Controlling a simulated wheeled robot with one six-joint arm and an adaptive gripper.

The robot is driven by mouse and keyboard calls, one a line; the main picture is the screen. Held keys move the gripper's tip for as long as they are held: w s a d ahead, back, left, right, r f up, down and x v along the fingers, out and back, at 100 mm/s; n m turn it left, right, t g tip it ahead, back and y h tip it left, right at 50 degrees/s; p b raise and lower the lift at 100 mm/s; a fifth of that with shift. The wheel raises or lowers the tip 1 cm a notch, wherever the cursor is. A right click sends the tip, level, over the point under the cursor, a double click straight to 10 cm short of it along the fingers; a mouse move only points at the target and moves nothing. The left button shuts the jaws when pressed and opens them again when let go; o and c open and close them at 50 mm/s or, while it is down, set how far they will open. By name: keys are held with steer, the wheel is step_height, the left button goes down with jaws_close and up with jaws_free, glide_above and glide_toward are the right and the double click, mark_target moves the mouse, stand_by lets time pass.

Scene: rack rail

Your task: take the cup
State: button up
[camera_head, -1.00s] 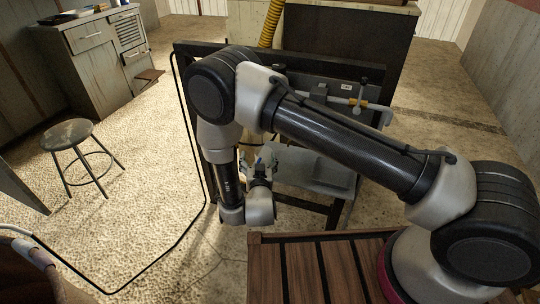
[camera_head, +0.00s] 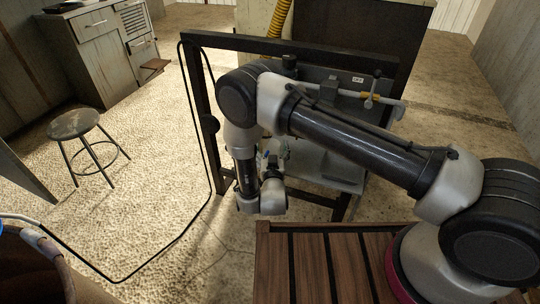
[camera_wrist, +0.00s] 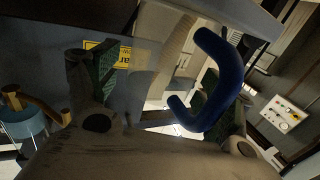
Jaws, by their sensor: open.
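In the wrist view, a dark blue C-shaped handle (camera_wrist: 228,75) stands between the fingers of my gripper (camera_wrist: 158,72), nearer the right finger. A pale curved edge lies left of the handle; it may belong to the cup's body, but its outline is hard to make out. My gripper is open, with green pads on both fingers, and does not hold the handle. I cannot tell whether a finger touches it. In the head view my gripper (camera_head: 274,162) is small, in front of the grey panel, and the cup there is not clear.
A dark frame (camera_head: 290,45) carries the grey panel and a rail (camera_head: 350,93) with fittings. A stool (camera_head: 75,125) and a cabinet (camera_head: 95,45) stand at left. A slatted wooden surface (camera_head: 310,265) is in front. In the wrist view a light-blue round thing (camera_wrist: 24,124) is at lower left.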

steer(key=c, duration=1.1)
